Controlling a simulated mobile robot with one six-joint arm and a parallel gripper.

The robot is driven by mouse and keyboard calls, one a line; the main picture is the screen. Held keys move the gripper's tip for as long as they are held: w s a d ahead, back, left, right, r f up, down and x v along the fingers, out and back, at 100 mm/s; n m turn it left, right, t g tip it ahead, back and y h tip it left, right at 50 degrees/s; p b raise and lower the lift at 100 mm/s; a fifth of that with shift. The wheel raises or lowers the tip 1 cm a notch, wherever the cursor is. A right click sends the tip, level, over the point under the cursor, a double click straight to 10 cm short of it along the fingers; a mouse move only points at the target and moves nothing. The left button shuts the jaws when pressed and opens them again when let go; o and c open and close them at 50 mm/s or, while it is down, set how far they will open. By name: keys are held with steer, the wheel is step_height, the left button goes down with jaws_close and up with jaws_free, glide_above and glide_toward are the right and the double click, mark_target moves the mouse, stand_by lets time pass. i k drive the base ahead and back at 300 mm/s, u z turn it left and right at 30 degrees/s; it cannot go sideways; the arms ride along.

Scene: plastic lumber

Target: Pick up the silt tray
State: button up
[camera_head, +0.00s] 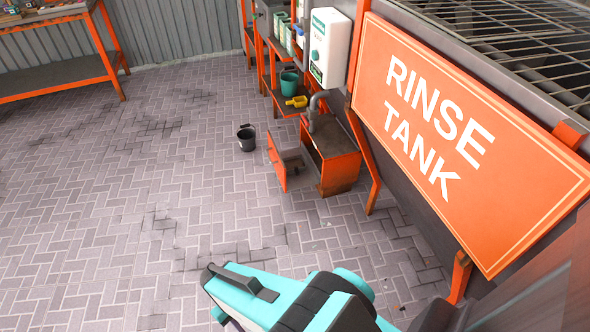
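An open orange drawer (277,163) stands out to the left from a low orange cabinet (341,172) in the head view. A grey tray-like shape (292,156) shows behind the drawer's front, low near the floor. It may be the silt tray, but it is too small to be sure. My teal and black arm reaches in from the bottom edge, well in front of the drawer and apart from it. No gripper fingers can be made out.
A black bucket (246,138) stands on the floor left of the drawer. A teal bucket (289,83) and a yellow scoop (297,102) sit on the shelf above. The rinse tank sign (450,130) fills the right side. The brick floor (130,210) is clear at left and centre.

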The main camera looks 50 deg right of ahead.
mark_target(295, 164)
steer(key=i, duration=0.9)
steer(key=u, duration=0.05)
